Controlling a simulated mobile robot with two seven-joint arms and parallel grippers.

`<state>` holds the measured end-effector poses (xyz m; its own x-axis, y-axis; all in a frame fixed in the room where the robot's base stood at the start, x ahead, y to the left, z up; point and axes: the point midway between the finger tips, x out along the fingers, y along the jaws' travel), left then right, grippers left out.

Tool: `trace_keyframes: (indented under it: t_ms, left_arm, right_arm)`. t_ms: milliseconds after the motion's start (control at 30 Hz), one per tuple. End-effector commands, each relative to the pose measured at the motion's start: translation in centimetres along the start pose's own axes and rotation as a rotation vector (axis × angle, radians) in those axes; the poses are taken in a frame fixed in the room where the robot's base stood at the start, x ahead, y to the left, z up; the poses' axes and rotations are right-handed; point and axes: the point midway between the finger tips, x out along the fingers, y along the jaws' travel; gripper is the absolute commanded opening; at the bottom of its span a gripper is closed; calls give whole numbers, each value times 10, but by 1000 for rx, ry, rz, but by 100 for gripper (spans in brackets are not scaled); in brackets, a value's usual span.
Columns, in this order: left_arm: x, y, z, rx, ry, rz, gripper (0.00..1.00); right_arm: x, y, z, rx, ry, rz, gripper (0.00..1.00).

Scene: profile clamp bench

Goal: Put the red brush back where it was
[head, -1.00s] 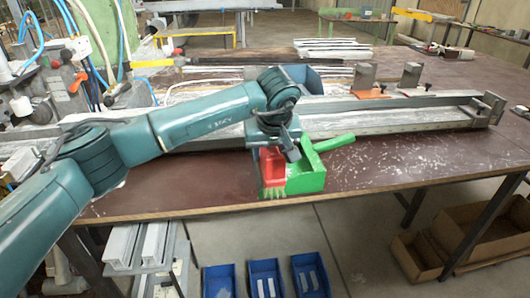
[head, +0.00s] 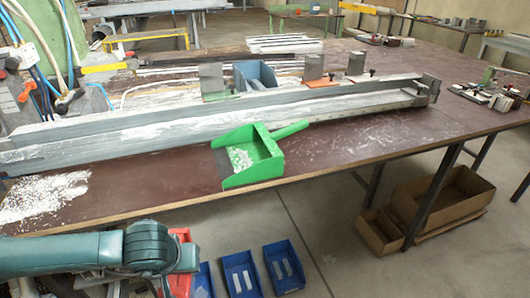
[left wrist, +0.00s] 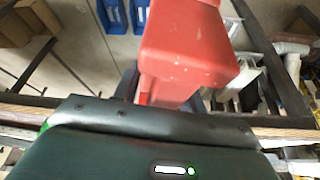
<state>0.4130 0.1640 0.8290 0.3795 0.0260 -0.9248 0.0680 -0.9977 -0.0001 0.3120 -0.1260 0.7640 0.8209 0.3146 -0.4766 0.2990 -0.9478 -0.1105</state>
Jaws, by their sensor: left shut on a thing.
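The red brush (head: 180,284) is in my left gripper, low at the left in the head view, out past the front edge of the table. My left arm's wrist hides its middle. In the left wrist view the red brush (left wrist: 188,52) fills the top middle, and my left gripper (left wrist: 158,92) is shut on it. The brush's bristles are not clearly visible. My right gripper is in neither view.
A green dustpan (head: 255,172) with white shavings in it lies near the table's front edge. More shavings (head: 45,196) lie at the left. A long metal profile (head: 200,118) runs across the table (head: 340,160). Blue bins (head: 282,267) stand below.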

Motion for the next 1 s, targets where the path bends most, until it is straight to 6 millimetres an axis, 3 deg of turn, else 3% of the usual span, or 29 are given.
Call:
trace_keyframes:
  t_ms: [100,300,700,1000]
  left_arm:
    - [10,-16,30,25,-5,9,19]
    - [24,-36,70,61,-4,24,19]
    - [23,-20,68,80,8,55,19]
    - [24,-27,68,68,4,41,19]
  right_arm:
    - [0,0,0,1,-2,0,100]
    - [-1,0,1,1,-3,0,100]
    - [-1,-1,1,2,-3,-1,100]
    - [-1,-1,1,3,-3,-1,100]
